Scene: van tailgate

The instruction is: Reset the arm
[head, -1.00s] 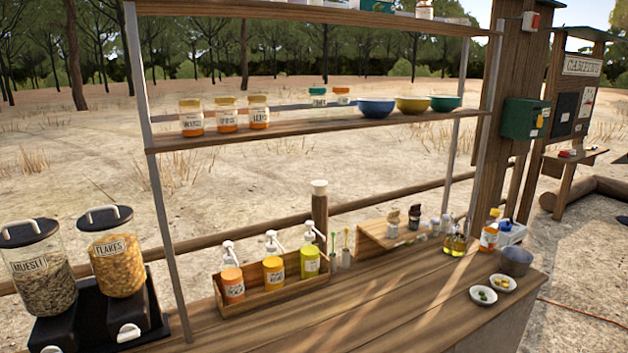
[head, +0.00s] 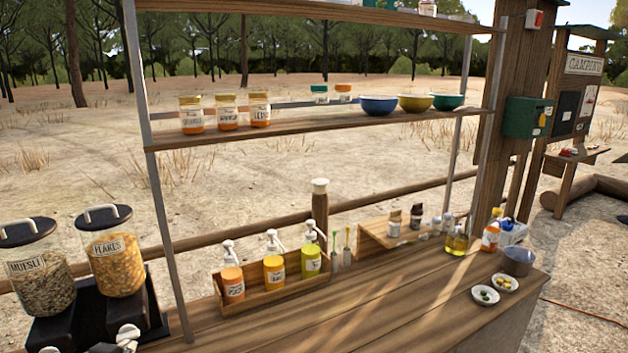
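A small dark and pale shape (head: 122,340) shows at the bottom edge in the head view, in front of the flakes dispenser's base. My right gripper is out of view.
Muesli (head: 38,268) and flakes (head: 115,250) dispensers stand at left. A wooden caddy (head: 275,290) holds pump bottles. Jars (head: 227,113) and bowls (head: 378,106) line the shelf (head: 320,125). Small dishes (head: 485,296) and a grey pot (head: 517,261) stand at right. The counter front (head: 370,310) is clear.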

